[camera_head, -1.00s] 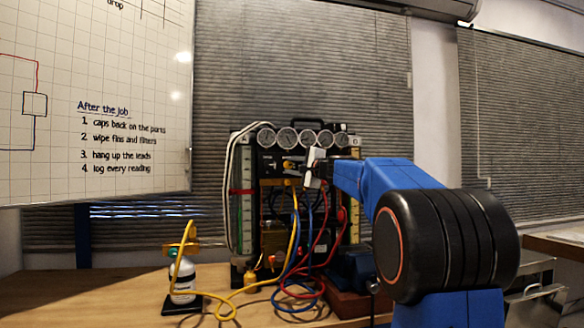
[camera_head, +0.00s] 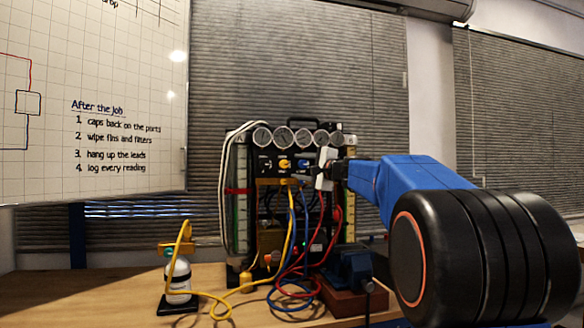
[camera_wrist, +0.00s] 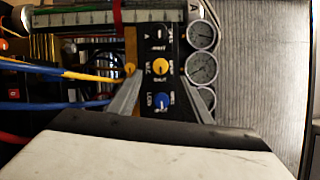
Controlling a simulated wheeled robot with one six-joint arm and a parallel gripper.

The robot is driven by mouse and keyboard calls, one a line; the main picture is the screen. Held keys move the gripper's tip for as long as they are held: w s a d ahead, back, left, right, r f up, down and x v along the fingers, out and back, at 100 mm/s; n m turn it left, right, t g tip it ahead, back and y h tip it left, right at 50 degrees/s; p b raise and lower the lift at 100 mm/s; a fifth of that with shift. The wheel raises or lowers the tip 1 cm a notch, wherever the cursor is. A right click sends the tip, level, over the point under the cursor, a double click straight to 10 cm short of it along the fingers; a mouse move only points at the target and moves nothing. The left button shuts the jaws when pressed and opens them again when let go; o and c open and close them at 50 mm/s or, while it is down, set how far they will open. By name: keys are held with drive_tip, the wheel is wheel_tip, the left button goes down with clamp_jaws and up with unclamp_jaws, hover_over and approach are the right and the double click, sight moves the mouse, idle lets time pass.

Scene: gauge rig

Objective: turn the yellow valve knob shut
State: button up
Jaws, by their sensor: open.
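The yellow valve knob (camera_head: 284,164) is on the black panel (camera_head: 265,165) below the gauges, left of a blue knob (camera_head: 303,163). My gripper (camera_head: 307,178) is to the right of the yellow knob, its fingers pointing toward the panel. In the wrist view the fingers are spread and empty, and the gripper (camera_wrist: 165,80) faces the panel. The yellow knob (camera_wrist: 161,66) shows uncovered between and just beyond the fingertips; the blue knob (camera_wrist: 162,101) shows between the fingers. The knob's exact turn is too small to read.
Several round gauges (camera_head: 284,137) line the rig's top. Yellow (camera_head: 292,225), blue (camera_head: 305,220) and red hoses (camera_head: 336,225) hang in front of the rig. A white bottle (camera_head: 179,280) stands at the left on the wooden table (camera_head: 120,290).

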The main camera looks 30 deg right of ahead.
drive_tip(key=s+d, duration=0.1)
drive_tip(key=s, duration=0.9)
drive_tip(key=shift+f, duration=0.35)
drive_tip(key=s+a+f+n+g+y, duration=0.1)
drive_tip(key=s+a+f+n+g, duration=0.5)
drive_tip(key=a+f, duration=0.65)
drive_tip(key=s+a+f+n+g+y, duration=0.2)
drive_tip(key=s+a+f+n+g, duration=0.15)
drive_tip(key=s+a+f, duration=0.7)
drive_tip(key=s+a+f+n+g+h, duration=0.1)
drive_tip(key=s+f+n, duration=0.3)
drive_tip(key=s+f, duration=0.5)
drive_tip(key=s+f+n+g+h, duration=0.3)
drive_tip(key=s+f, duration=0.5)
drive_tip(key=f, duration=0.8)
drive_tip(key=shift+s+a+f+n+h, duration=0.15)
drive_tip(key=shift+s+a+n+h, duration=0.3)
drive_tip(key=shift+n, duration=0.6)
drive_tip(key=shift+d, duration=0.1)
